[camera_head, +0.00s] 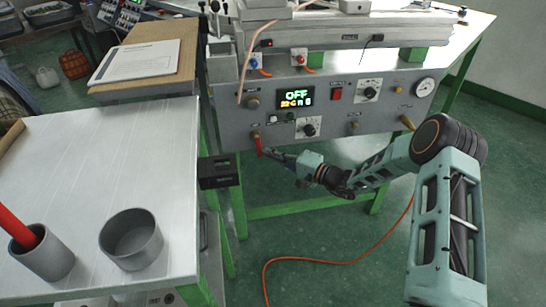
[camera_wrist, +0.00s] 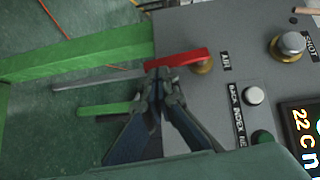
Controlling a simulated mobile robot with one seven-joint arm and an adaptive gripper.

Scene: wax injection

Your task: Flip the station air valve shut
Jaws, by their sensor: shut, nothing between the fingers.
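The red air valve handle (camera_head: 258,145) hangs down from the lower left of the grey station panel (camera_head: 232,132). In the wrist view the red handle (camera_wrist: 182,58) runs left from its brass-coloured base (camera_wrist: 203,67), beside an "AIR" label (camera_wrist: 227,62). My gripper (camera_head: 270,153) is just right of the handle's lower part in the head view. In the wrist view my gripper (camera_wrist: 160,76) is shut and empty, its fingertips close against the handle near its free end. Whether they touch it I cannot tell.
A black box (camera_head: 219,172) sits left of my gripper, by the white table (camera_head: 90,140). A green frame bar (camera_head: 300,206) runs below. An orange hose (camera_head: 330,262) lies on the floor.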

